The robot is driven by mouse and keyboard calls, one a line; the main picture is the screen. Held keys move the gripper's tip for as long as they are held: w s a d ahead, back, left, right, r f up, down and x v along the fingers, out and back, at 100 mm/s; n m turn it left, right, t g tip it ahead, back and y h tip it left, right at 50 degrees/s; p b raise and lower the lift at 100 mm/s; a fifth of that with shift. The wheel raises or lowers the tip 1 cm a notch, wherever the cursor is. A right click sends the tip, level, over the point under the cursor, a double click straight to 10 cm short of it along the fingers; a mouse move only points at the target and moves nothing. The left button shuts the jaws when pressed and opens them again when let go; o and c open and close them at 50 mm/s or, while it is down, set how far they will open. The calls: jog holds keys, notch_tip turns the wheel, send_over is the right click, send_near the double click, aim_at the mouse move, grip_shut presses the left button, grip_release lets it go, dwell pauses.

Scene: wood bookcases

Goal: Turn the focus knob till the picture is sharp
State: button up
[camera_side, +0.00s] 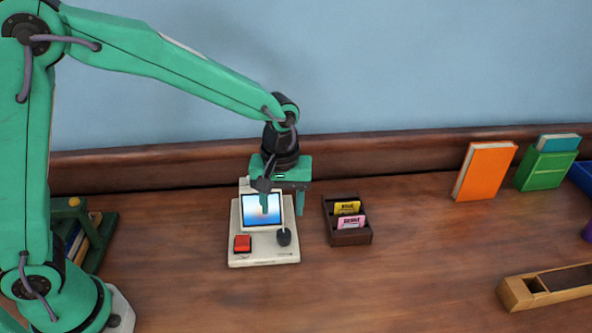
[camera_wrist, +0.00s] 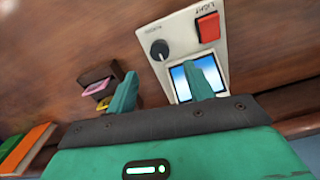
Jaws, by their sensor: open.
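The viewer (camera_side: 238,250) is a cream box on the wooden table. Its black focus knob (camera_side: 284,237) sits at the front right in the side view and is also clear in the wrist view (camera_wrist: 159,49). The screen (camera_side: 250,205) shows a blue and white picture with soft blending and no sharp detail that I can make out. My gripper (camera_side: 282,209) is open and empty above the viewer, behind the knob. One finger overlaps the screen in both views. In the wrist view my gripper's two fingers (camera_wrist: 161,86) are apart, and the knob lies beyond them.
A red light switch (camera_side: 243,243) is left of the knob. A small dark box (camera_side: 350,238) with yellow and pink cards stands just right of the viewer.

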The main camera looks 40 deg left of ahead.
aim_at(283, 233)
jog(key=shift+f, duration=0.15)
jog(key=shift+f, duration=3.85)
jog(key=c, duration=1)
